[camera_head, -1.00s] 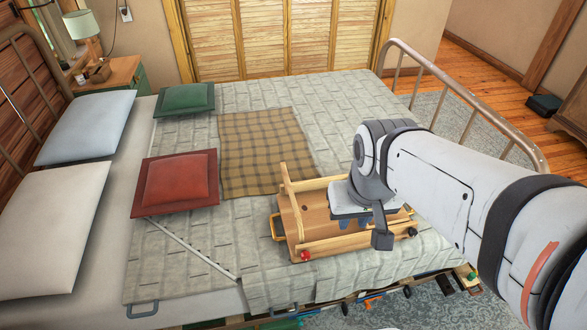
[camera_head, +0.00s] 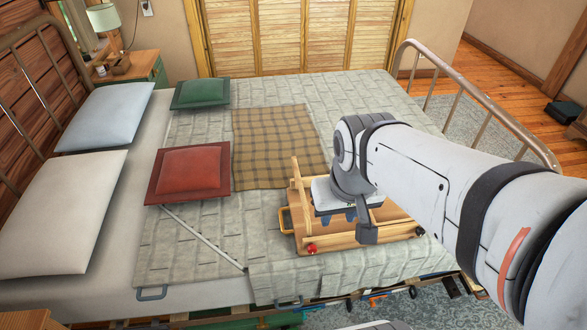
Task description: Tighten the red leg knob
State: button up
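The red knob (camera_head: 311,249) is a small round piece at the near left corner of a wooden frame (camera_head: 345,242), which looks like a bed tray and lies on the bed. A darker knob (camera_head: 419,232) sits at its near right corner. My gripper (camera_head: 339,217) hangs over the middle-left of the frame, above and to the right of the red knob and apart from it. Its blue fingers point down under a pale housing, which hides part of the frame. Their spacing is not clear, and I see nothing held between them.
A plaid blanket (camera_head: 277,145), a red cushion (camera_head: 188,171) and a green cushion (camera_head: 200,93) lie on the bed. A metal bed rail (camera_head: 480,95) rises at right, behind my arm. The quilt left of the frame is mostly clear.

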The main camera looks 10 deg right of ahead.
aim_at(312, 248)
jog(key=k, duration=0.55)
jog(key=z, duration=2.2)
jog(key=k, duration=1.45)
jog(key=u, duration=1.95)
jog(key=i, duration=1)
jog(key=u, duration=0.05)
